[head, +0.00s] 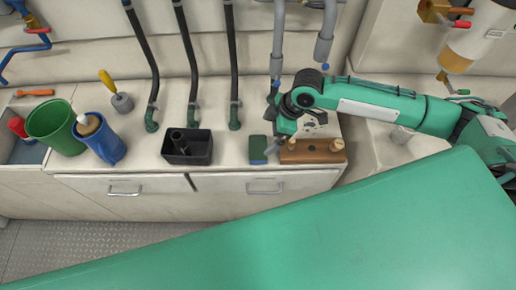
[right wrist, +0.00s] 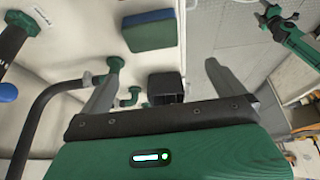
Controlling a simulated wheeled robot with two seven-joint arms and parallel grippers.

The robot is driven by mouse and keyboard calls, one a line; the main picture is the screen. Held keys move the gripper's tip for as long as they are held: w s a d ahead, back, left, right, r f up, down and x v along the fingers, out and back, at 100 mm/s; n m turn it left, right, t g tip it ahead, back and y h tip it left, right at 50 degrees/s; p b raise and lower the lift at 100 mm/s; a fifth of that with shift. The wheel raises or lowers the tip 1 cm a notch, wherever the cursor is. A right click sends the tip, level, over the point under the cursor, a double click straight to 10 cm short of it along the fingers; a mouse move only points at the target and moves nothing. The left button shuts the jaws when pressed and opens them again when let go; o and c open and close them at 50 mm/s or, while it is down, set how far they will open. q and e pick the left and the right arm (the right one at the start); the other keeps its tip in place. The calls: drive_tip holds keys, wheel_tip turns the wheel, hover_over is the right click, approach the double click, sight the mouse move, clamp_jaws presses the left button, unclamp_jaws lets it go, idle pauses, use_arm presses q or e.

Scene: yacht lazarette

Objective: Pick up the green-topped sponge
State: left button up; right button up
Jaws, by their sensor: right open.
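The green-topped sponge (head: 257,148) lies on the white counter near its front edge, and its blue lower part shows below the green. My right gripper (head: 272,120) reaches in from the right, just right of and behind the sponge, with its jaws open and empty. In the right wrist view, the sponge (right wrist: 151,32) is beyond the open fingers (right wrist: 160,75), apart from them. A green arm with grey ends, likely my left, shows small at the upper right of the right wrist view (right wrist: 291,35); its jaws are too small to judge.
A brown block with wooden knobs (head: 312,151) stands close right of the sponge. A black open box (head: 187,147) is to its left. Dark hoses (head: 190,60) rise behind. A green bucket (head: 50,122) and blue cup (head: 106,145) stand farther left. Counter between box and sponge is clear.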

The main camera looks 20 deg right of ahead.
sight(258, 147)
drive_tip(key=f, duration=0.2)
drive_tip(key=w+f, duration=0.1)
drive_tip(key=f, duration=0.1)
drive_tip(key=f+p, duration=0.1)
drive_tip(key=f, duration=0.2)
drive_tip(key=shift+w+a, duration=0.3)
drive_tip(key=shift+a, duration=0.1)
drive_tip(key=shift+p+x, duration=0.85)
drive_tip(key=shift+x, duration=1.8)
drive_tip(key=shift+w, duration=0.1)
drive_tip(key=c, duration=0.8)
